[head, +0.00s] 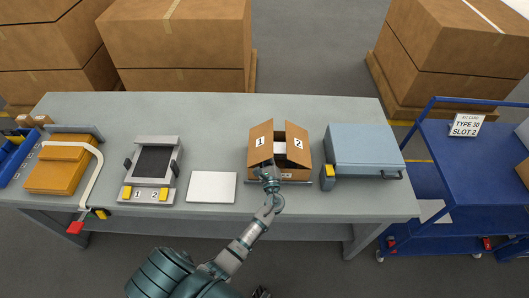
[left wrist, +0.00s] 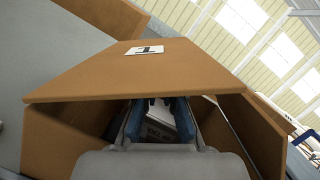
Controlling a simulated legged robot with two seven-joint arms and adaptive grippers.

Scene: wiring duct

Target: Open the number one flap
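A brown cardboard box (head: 290,174) stands on the grey table, right of its middle. Its flap marked 1 (head: 261,150) is on the left and tilts up. It also shows in the left wrist view (left wrist: 130,72), spread across the fingers' upper side. The flap marked 2 (head: 298,153) is on the right, also raised, with a gap between the flaps. My left gripper (head: 267,168) is at the box's near side. In the left wrist view its blue fingers (left wrist: 158,118) are apart, under flap 1. A white printed item (left wrist: 160,128) shows beyond them inside the box. My right gripper is not seen.
A blue-grey case (head: 364,148) stands close right of the box. A flat white panel (head: 212,186) lies to its left, then a grey device with yellow parts (head: 153,165) and an orange case (head: 60,168). A blue cart (head: 470,160) stands beyond the table's right end.

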